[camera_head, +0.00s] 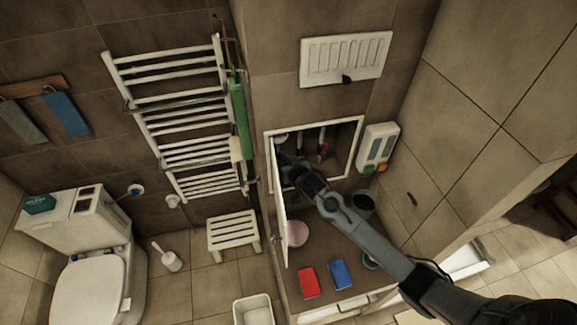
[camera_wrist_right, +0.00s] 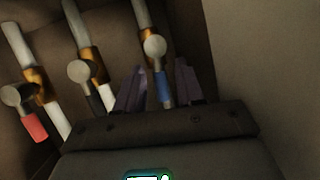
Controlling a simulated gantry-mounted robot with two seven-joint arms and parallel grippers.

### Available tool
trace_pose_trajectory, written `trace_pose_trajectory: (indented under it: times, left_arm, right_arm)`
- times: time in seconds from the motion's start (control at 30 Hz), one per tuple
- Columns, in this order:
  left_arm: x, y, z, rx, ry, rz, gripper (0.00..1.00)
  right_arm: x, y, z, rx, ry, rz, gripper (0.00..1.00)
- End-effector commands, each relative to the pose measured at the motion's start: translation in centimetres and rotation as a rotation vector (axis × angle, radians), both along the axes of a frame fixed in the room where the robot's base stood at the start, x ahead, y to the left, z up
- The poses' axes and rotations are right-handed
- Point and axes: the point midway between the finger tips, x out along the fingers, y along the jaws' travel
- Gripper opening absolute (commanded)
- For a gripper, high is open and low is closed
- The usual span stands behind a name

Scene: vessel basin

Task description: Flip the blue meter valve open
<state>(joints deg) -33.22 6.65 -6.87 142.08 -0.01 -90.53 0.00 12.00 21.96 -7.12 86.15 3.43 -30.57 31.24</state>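The blue valve handle (camera_wrist_right: 164,88) hangs below a round grey knob on the rightmost of three pipes in the right wrist view. My right gripper (camera_wrist_right: 160,70) is open, with one dark finger on each side of the blue handle; I cannot tell whether either touches it. In the head view my right gripper (camera_head: 287,165) reaches into the open wall cabinet (camera_head: 357,135), at its left side, and hides the blue handle there. My left gripper is not in view.
A black-handled valve (camera_wrist_right: 94,99) and a red-handled valve (camera_wrist_right: 33,126) sit to the left of the blue one. The cabinet's white door (camera_head: 280,215) stands open at the left, close to my right gripper. Red (camera_head: 309,282) and blue (camera_head: 340,273) items lie on the ledge below.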

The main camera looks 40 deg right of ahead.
Motion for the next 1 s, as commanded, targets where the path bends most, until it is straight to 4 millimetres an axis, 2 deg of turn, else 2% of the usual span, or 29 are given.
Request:
trace_pose_trajectory:
  times: [0.17, 0.63, 0.8, 1.0]
  left_arm:
    - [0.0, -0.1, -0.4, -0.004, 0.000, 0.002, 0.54]
    - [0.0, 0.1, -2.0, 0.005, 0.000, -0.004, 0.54]
    - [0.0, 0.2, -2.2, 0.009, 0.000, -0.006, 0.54]
    - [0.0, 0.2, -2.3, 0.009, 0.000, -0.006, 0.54]
  right_arm:
    - [-1.5, 0.3, 0.4, 0.000, 0.000, 0.001, 0.38]
    - [-7.9, 1.4, 2.8, -0.001, 0.001, 0.000, 0.38]
    - [-9.2, 1.7, 3.4, 0.000, 0.002, 0.001, 0.38]
    - [-9.7, 1.7, 3.7, -0.001, 0.001, 0.000, 0.38]
